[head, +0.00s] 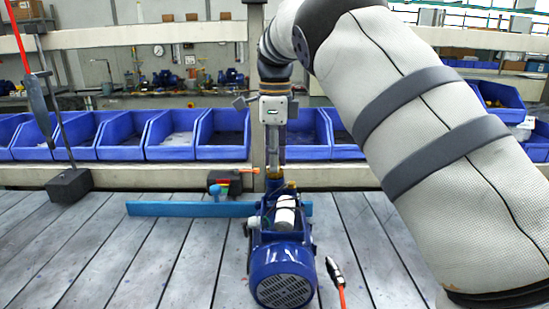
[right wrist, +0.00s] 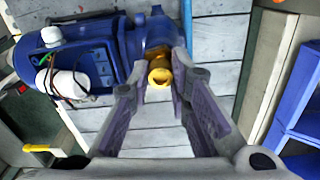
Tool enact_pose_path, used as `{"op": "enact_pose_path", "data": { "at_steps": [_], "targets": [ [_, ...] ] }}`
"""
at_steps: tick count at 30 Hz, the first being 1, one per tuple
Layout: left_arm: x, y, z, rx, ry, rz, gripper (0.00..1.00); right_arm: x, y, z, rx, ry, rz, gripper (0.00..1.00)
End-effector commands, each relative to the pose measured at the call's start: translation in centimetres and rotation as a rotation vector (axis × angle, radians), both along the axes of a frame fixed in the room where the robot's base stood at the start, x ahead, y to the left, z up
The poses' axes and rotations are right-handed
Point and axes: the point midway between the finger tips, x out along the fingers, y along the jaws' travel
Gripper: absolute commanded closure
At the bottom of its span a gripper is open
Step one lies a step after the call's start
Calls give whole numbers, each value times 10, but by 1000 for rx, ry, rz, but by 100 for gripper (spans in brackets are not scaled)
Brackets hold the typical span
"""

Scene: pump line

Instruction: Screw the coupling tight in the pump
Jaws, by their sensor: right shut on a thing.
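The blue pump (head: 282,262) lies on the slatted table in the middle of the head view, its round fan cover facing me. In the right wrist view the pump (right wrist: 128,40) lies across the upper left. The brass coupling (right wrist: 158,73) is a yellow ring-shaped piece at the pump's end. My right gripper (head: 273,162) reaches down from above at the pump's far end. In the right wrist view its fingertips (right wrist: 162,62) are on both sides of the coupling and shut on it. The coupling's thread and seating are hidden. My left gripper is in neither view.
A light blue bar (head: 165,209) lies across the table behind the pump. A cable with a black plug (head: 335,270) lies right of the pump. A dark block (head: 70,185) stands at the left. Blue bins (head: 222,152) line the back. The table's left front is clear.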

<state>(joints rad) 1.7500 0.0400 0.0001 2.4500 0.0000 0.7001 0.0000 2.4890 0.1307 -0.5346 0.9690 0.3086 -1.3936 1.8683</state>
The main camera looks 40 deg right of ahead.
Motion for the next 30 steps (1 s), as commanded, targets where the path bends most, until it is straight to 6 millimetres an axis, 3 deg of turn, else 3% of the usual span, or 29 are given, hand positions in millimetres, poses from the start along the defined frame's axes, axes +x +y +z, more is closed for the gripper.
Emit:
{"op": "enact_pose_path", "data": {
  "at_steps": [3,11,16,22,23,24,30],
  "targets": [
    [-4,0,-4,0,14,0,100,2,0,-3,-4,2,-159,100],
    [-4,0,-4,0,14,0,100,1,0,-2,-3,0,-201,100],
    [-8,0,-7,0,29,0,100,2,0,-3,-2,1,-459,100],
    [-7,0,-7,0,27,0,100,1,0,-1,0,-1,-477,100],
    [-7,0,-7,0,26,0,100,1,0,-1,0,-1,-476,75],
    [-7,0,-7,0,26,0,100,1,0,-1,0,-1,-476,66],
    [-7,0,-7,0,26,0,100,1,0,-1,-1,1,-474,65]
  ]
}}
